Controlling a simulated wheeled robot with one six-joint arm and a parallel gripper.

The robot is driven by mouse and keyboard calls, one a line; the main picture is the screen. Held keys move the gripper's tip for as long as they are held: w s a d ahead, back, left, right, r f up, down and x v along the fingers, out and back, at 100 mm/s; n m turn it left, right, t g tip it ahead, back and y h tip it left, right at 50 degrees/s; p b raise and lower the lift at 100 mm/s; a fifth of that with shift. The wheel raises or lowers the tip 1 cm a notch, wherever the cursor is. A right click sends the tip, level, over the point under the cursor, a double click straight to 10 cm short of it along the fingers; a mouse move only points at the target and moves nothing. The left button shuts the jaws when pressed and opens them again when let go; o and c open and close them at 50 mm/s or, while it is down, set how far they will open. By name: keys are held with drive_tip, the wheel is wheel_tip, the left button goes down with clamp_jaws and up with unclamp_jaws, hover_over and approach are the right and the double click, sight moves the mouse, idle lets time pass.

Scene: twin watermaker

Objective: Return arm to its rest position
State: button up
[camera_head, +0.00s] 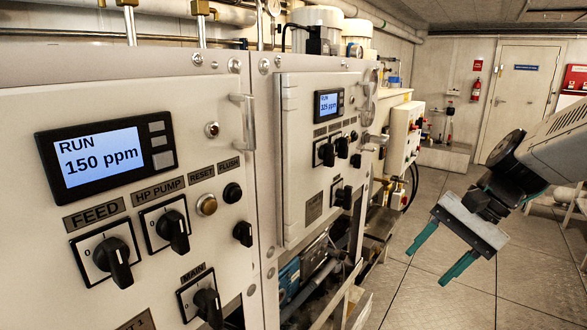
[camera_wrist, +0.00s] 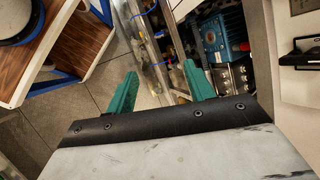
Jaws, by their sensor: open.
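My gripper (camera_head: 441,252) hangs at the right of the head view, its two green fingers spread apart with nothing between them. It points down and to the left over the walkway, clear of the panels. In the wrist view the same open fingers (camera_wrist: 160,88) show, with floor and pipework beyond them. The near control panel (camera_head: 110,190) has a display (camera_head: 105,158) reading RUN 150 ppm, with FEED, HP PUMP and MAIN knobs below. The second panel (camera_head: 310,200) has a smaller display (camera_head: 328,104) reading RUN 325 ppm.
The floor (camera_head: 390,285) between the panels and my arm is open. A door (camera_head: 516,88) and red extinguisher (camera_head: 476,90) stand at the back.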

drive_tip(key=s+d+n+t+h, duration=0.1)
drive_tip(key=s+n+h, duration=0.5)
drive_tip(key=s, duration=1)
drive_tip(key=shift+d+r+n+t+h, duration=0.2)
drive_tip(key=shift+d+n+t+h, duration=0.1)
drive_tip(key=shift+d+n, duration=0.55)
drive_tip(key=shift+s+a, duration=0.1)
drive_tip(key=shift+a, duration=0.05)
idle(1.6)
